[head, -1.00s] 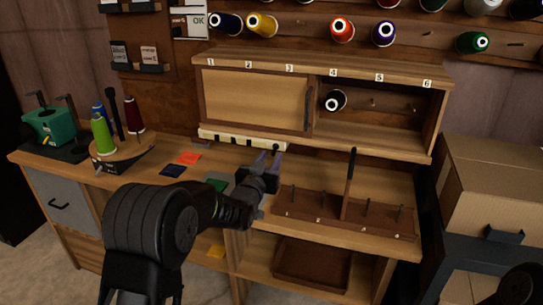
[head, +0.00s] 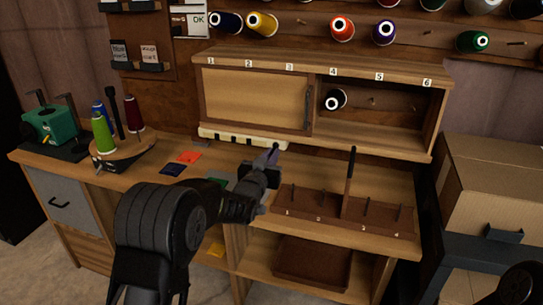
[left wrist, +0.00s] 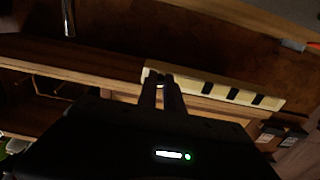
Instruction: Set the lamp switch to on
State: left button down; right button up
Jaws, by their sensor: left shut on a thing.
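A cream strip with dark slots (head: 232,137) is fixed under the cabinet with the sliding door. It also shows in the left wrist view (left wrist: 196,83). A small dark knob at one end of it, which looks like the lamp switch, is mostly hidden by my fingers. My left gripper (head: 273,153) reaches up to that end of the strip. In the left wrist view my left gripper (left wrist: 158,79) has its two fingers close together on the knob. My right gripper does not show clearly.
The cabinet (head: 260,99) overhangs the bench just above my left gripper. A brown rack with pegs and an upright post (head: 330,227) stands to the right. A spool stand (head: 122,158) and coloured cards lie to the left. A cardboard box (head: 495,190) is at far right.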

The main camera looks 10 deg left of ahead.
aim_at(275, 147)
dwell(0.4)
pick_arm(q)
jog(key=shift+r+g+p, duration=0.4)
jog(key=shift+p, duration=0.35)
jog(key=r+g+p, duration=0.1)
jog(key=g+p, duration=0.1)
jog(key=p, duration=0.2)
jog(key=r+g+p, duration=0.1)
jog(key=g+p, duration=0.2)
jog(key=p, duration=0.2)
jog(key=r+g+p, duration=0.1)
jog(key=g+p, duration=0.2)
jog(key=p, duration=0.1)
jog(key=shift+w+r+y, duration=0.2)
jog(key=shift+w+y, duration=0.1)
jog(key=shift+w, duration=0.05)
jog(key=shift+w+f+g+p, duration=0.15)
jog(key=shift+g+p, duration=0.55)
jog(key=shift+p, duration=0.45)
jog(key=c, duration=1.5)
grip_release()
